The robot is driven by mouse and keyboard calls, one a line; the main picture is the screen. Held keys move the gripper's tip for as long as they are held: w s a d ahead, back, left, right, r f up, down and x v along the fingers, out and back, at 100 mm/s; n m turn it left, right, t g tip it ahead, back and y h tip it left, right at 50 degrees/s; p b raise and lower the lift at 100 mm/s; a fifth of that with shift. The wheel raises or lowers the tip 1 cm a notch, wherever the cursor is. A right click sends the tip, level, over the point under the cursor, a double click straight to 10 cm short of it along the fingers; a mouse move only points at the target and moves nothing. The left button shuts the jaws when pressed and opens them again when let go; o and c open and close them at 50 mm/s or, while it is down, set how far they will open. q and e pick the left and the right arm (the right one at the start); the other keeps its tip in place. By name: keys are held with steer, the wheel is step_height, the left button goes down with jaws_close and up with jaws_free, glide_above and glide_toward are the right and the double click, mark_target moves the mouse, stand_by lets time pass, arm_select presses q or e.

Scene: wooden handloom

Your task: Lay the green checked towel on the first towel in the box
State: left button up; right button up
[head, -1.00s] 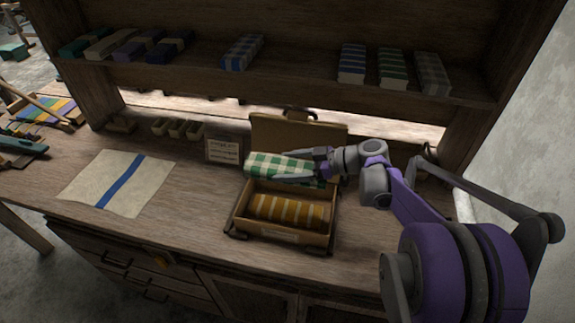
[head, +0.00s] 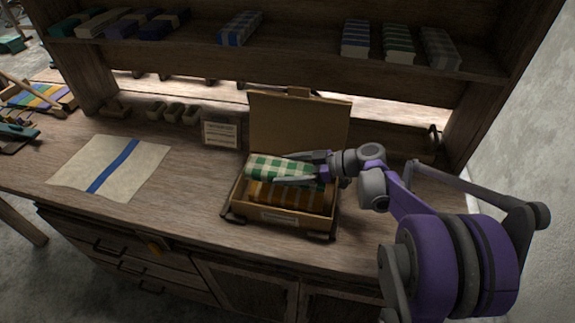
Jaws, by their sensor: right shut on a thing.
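The green checked towel (head: 277,169) is folded into a roll-like bundle, with its right end between the fingers of my right gripper (head: 305,170). It is at the back part of the open box (head: 283,217), low over the first towel (head: 277,195), which is orange-brown with pale stripes and lies inside. The green towel covers the back of the first towel from view. I cannot tell whether the two touch. My right gripper is shut on the green towel. My left gripper is not in view.
The box's lid (head: 297,120) stands open behind it. A small card (head: 221,134) stands behind left. A cream cloth with a blue stripe (head: 112,166) lies flat on the bench (head: 180,205). A shelf (head: 290,67) with folded towels runs above.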

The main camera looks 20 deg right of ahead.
steer(key=shift+f+b, duration=0.3)
steer(key=shift+f, duration=0.45)
steer(key=o, duration=1.1)
steer(key=v, duration=1)
steer(key=shift+s+d+r, duration=0.15)
steer(key=shift+s+d, duration=0.1)
steer(key=shift+d, duration=0.05)
